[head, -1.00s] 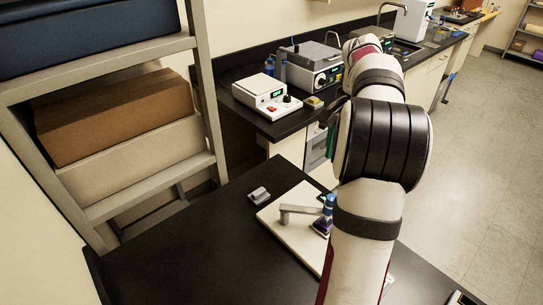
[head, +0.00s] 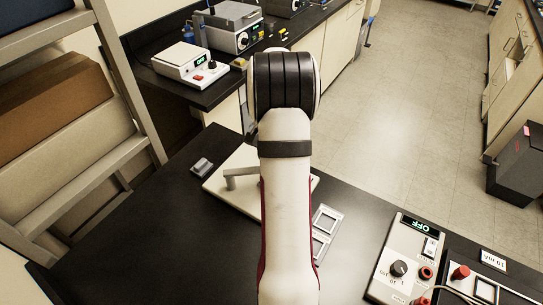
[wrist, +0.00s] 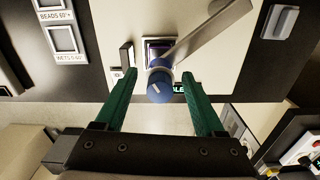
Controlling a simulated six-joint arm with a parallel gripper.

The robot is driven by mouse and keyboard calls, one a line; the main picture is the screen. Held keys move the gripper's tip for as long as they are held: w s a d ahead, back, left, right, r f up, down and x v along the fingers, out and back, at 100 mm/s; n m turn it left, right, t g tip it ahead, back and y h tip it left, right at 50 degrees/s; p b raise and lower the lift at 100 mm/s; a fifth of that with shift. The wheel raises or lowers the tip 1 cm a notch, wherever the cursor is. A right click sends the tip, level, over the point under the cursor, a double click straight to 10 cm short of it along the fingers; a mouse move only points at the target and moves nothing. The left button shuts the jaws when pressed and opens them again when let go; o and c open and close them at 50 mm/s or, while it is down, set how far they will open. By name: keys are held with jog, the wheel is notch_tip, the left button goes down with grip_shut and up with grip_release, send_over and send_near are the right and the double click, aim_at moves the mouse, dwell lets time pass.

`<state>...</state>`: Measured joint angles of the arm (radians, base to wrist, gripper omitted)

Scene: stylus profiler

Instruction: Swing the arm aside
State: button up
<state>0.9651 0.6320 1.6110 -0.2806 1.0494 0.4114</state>
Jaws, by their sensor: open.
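The profiler's swing arm is a grey bar (wrist: 205,35) over a cream base plate (wrist: 110,28) in the wrist view, with a blue round knob (wrist: 159,86) at its end. A dark purple square sample (wrist: 154,46) in a pale frame lies just beyond the knob, partly under the bar. My gripper (wrist: 159,78) is open, its green fingers on either side of the knob with gaps showing. I cannot tell its height relative to the knob. In the head view, the bar (head: 242,171) and plate (head: 217,189) show left of my arm, which hides the knob and my gripper.
A small grey block (head: 202,166) sits left of the plate on the black bench. Two labelled square frames (head: 325,232) lie to the right. A control box reading OFF (head: 404,258) stands at the right. A shelf rack (head: 130,90) stands at the left.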

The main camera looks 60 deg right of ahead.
grip_shut()
jog(key=shift+r, duration=0.1)
dwell(1.2)
